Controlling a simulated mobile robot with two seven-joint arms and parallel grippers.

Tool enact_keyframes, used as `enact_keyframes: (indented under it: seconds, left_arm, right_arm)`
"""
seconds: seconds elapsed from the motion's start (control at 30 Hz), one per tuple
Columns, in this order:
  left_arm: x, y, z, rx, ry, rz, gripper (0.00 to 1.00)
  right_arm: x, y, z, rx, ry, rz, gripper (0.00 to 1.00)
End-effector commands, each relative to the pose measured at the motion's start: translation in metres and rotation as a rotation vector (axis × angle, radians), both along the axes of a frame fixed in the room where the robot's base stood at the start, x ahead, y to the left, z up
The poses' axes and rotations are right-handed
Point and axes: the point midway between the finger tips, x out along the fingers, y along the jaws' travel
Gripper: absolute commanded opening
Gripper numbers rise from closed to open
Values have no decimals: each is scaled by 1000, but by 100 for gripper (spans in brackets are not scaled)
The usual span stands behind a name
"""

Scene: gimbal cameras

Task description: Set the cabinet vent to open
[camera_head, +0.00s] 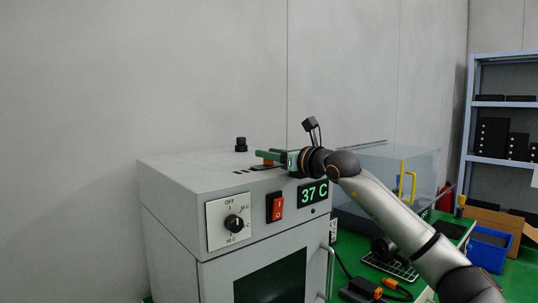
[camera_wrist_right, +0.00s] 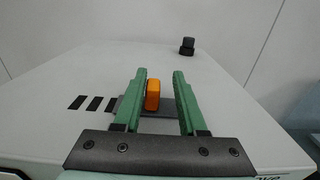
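The grey cabinet (camera_head: 175,185) stands at the centre, with black vent slots (camera_wrist_right: 93,103) on its top. Beside the slots is a dark slide plate (camera_wrist_right: 165,107) with an upright orange tab (camera_wrist_right: 152,95), which also shows in the head view (camera_head: 267,163). My right gripper (camera_head: 268,156) reaches over the top from the right. In the wrist view its green fingers (camera_wrist_right: 160,82) are apart, with the orange tab between them, nearer the left finger. A clear gap shows on the tab's right. My left gripper is not in view.
A black knob (camera_head: 241,144) stands on the cabinet top behind the vent. The front carries a dial (camera_head: 234,223), a red switch (camera_head: 277,206) and a 37 C display (camera_head: 314,194). A clear box (camera_head: 385,170) stands behind my right arm.

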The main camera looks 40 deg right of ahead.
Motion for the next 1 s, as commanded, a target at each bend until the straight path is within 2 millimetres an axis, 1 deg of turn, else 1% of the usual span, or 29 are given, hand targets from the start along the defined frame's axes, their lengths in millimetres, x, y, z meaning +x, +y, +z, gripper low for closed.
enact_keyframes:
  seconds: [0.03, 0.07, 0.3, 0.37, 0.47, 0.57, 0.8, 0.9, 1.0]
  left_arm:
    - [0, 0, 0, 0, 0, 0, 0]
    - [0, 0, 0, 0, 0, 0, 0]
    - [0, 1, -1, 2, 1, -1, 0]
    - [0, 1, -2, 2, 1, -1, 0]
    - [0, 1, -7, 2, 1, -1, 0]
    - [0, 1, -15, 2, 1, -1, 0]
    - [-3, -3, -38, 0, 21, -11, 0]
    - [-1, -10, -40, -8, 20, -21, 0]
    - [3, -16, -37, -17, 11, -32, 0]
  right_arm:
    - [0, 0, 0, 0, 0, 1, 48]
    - [0, 1, 0, 0, 0, 1, 50]
    - [0, 2, 0, 0, 0, 4, 50]
    - [-2, 2, -1, -1, 0, 4, 50]
    - [-11, 0, -3, -2, 0, 3, 50]
    - [-27, 0, -4, -3, -1, 3, 50]
    - [-82, -6, -5, -5, 1, -1, 50]
    - [-100, -7, -4, -4, 0, 0, 50]
    - [-113, -8, -3, -3, 1, 0, 50]
